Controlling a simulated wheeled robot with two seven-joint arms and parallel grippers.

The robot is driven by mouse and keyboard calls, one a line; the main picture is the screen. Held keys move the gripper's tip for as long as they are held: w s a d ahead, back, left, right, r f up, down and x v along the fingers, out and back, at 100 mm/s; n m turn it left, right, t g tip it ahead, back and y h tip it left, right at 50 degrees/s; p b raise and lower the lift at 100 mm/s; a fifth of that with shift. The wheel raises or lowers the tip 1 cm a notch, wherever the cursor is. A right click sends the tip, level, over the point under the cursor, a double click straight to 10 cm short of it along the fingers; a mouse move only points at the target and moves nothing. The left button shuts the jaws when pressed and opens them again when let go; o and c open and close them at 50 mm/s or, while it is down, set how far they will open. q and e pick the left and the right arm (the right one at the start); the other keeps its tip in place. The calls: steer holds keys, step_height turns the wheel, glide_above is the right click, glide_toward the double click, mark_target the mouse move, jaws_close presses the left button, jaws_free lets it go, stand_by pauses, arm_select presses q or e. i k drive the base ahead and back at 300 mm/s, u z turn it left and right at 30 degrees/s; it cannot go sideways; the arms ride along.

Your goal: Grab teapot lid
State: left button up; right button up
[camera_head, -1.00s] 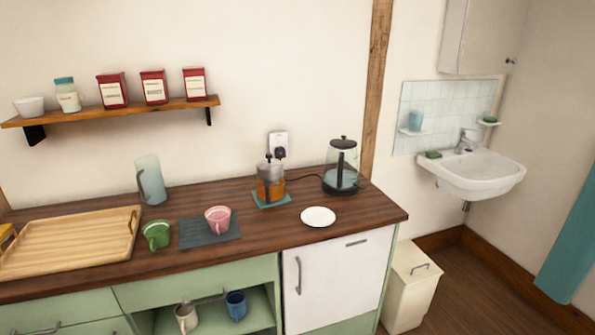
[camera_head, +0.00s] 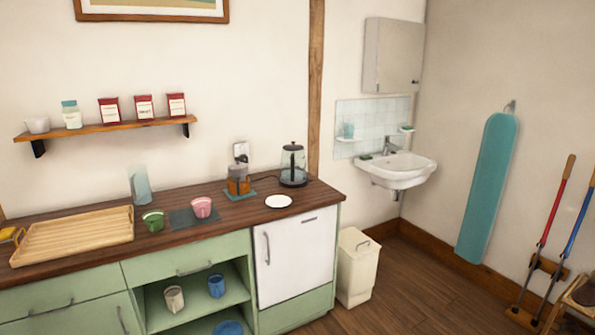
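A glass teapot (camera_head: 238,182) with orange-brown contents stands on a teal coaster (camera_head: 241,195) toward the back of the wooden counter. A dark piece shows at its top, but it is too small to tell the lid's shape. A glass kettle (camera_head: 293,168) with a black lid and handle stands to its right. Neither of my grippers shows in the head view.
On the counter (camera_head: 90,279) are a wooden tray (camera_head: 75,236), a green cup (camera_head: 153,221), a pink cup (camera_head: 202,207) on a dark mat, a tall jug (camera_head: 140,186) and a white plate (camera_head: 278,201). A cream bin (camera_head: 357,268) stands on the floor right of the counter. Open floor (camera_head: 415,290) lies farther right.

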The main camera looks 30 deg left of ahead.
mark_target(237, 169)
steer(key=z, duration=0.05)
steer(key=i, duration=1.1)
steer(key=u, duration=0.75)
steer(key=i, duration=1.45)
steer(key=u, duration=1.15)
